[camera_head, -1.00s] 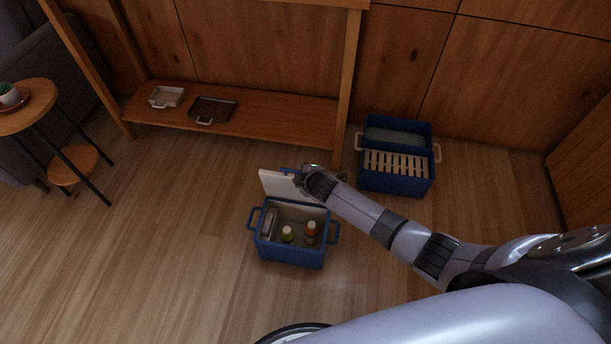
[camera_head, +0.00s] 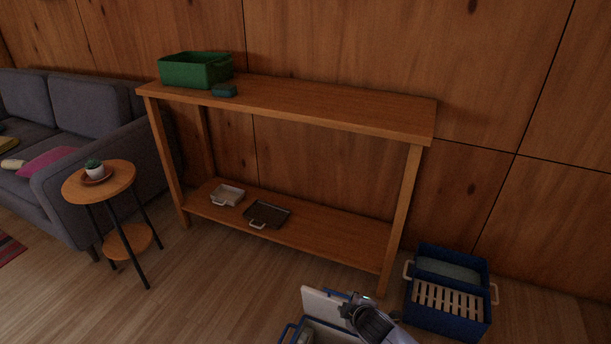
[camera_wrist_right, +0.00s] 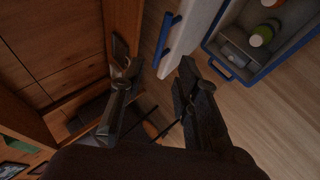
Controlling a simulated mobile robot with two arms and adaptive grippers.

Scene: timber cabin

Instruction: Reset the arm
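My right gripper (camera_head: 352,304) is at the raised lid (camera_head: 322,304) of the blue cooler (camera_head: 288,334), at the bottom of the head view. In the right wrist view the two fingers (camera_wrist_right: 157,72) stand apart, with the lid's pale edge (camera_wrist_right: 182,42) showing just beyond and between the tips. I cannot tell whether they touch it. The cooler is open, and bottles (camera_wrist_right: 262,35) show inside it in the wrist view. Most of the cooler is cut off in the head view. My left gripper is not in view.
A wooden console table (camera_head: 330,107) holds a green bin (camera_head: 195,72) on top and two small trays (camera_head: 267,214) on its lower shelf. A blue crate (camera_head: 448,318) stands at right. A round side table (camera_head: 118,181) and grey sofa (camera_head: 95,110) are at left.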

